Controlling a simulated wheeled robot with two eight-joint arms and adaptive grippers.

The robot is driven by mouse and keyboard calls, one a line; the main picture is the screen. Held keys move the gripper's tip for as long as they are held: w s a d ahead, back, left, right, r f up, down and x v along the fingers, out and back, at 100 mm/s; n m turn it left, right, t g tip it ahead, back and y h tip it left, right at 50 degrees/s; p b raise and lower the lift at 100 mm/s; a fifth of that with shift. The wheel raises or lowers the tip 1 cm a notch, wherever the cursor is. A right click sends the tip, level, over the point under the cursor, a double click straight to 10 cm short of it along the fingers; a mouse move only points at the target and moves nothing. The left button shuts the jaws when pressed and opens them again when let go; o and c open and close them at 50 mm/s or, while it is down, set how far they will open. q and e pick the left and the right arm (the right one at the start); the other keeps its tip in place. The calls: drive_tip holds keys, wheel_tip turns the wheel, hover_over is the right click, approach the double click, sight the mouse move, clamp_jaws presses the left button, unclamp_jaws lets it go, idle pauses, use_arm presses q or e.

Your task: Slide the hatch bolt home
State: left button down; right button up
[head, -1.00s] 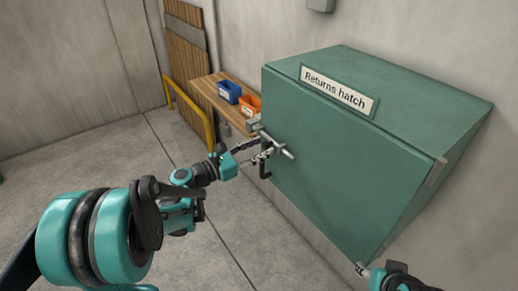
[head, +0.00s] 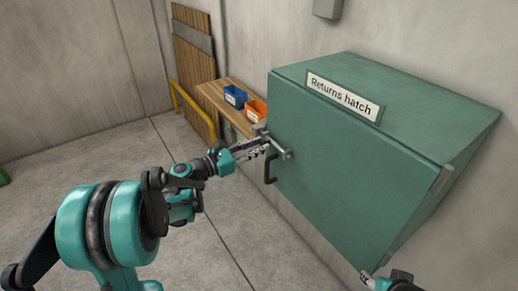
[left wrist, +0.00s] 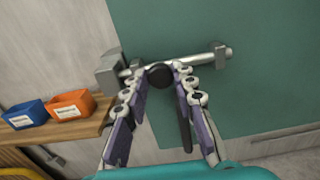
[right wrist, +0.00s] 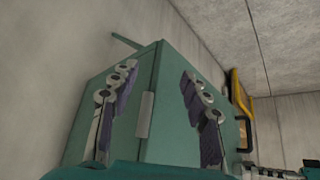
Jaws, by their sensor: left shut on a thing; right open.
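The green returns hatch (head: 345,165) is on the wall, with a silver bolt (head: 278,146) across its left edge. In the left wrist view the bolt rod (left wrist: 195,60) runs from a grey block (left wrist: 112,72) at the hatch edge through a guide (left wrist: 221,53) on the right. The rod's left end meets the block; how deep it sits is hidden. My left gripper (head: 268,149) is shut on the bolt's dark round knob (left wrist: 160,75). My right gripper (right wrist: 158,70) is open and empty by the hatch's lower right corner.
A black handle (head: 269,168) hangs below the bolt. A wooden shelf (head: 208,92) left of the hatch carries a blue bin (head: 235,96) and an orange bin (head: 256,110). A yellow rail (head: 196,115) stands behind.

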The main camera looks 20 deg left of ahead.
use_arm(q)
drive_tip(key=c, duration=1.3)
unclamp_jaws()
drive_tip(key=shift+w+a+r, duration=0.1)
drive_tip(key=shift+w+a, duration=0.05)
drive_tip(key=shift+c, duration=0.2)
drive_tip(key=shift+o, duration=0.4)
drive_tip(key=v, duration=1.2)
